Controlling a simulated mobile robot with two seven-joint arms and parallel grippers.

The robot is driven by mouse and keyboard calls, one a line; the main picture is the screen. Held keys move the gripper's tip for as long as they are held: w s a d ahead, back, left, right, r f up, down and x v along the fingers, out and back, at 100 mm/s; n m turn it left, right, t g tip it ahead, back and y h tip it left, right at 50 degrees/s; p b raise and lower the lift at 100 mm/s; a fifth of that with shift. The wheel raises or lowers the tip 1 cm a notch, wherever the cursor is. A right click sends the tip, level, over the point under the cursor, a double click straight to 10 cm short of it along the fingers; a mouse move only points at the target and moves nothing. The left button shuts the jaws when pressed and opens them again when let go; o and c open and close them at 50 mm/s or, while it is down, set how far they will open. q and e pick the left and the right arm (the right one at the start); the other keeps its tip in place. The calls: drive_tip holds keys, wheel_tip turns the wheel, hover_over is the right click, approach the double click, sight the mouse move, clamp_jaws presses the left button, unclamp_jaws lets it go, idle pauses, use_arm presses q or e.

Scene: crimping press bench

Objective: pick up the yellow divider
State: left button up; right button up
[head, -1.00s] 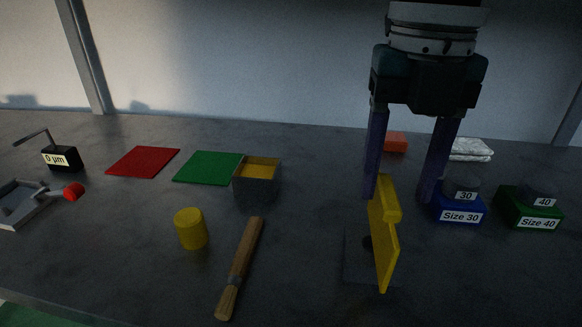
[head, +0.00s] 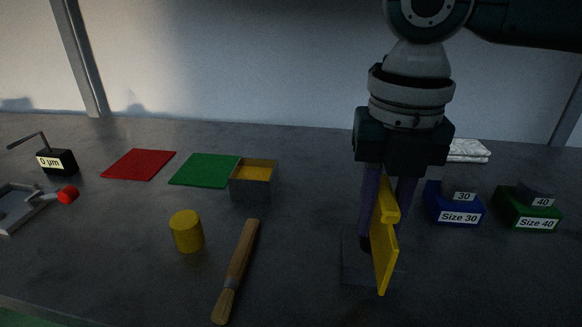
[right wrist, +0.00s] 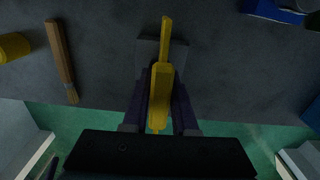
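The yellow divider (head: 385,262) is a thin upright plate with a thicker grip bar along its top. It stands at a dark grey base (head: 356,264) on the bench and also shows from above in the right wrist view (right wrist: 160,90). My right gripper (head: 384,222) points down over it, with one purple finger on each side of the grip bar. In the right wrist view the fingers close against both sides of the bar. The divider partly hides the fingers in the head view. My left gripper is not in view.
A blue Size 30 block (head: 458,217) and a green Size 40 block (head: 528,222) stand to the right. A brush (head: 237,270), a yellow cylinder (head: 187,231) and an open box (head: 252,189) lie to the left. The bench between brush and base is clear.

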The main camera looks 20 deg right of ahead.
clamp_jaws()
idle(0.3)
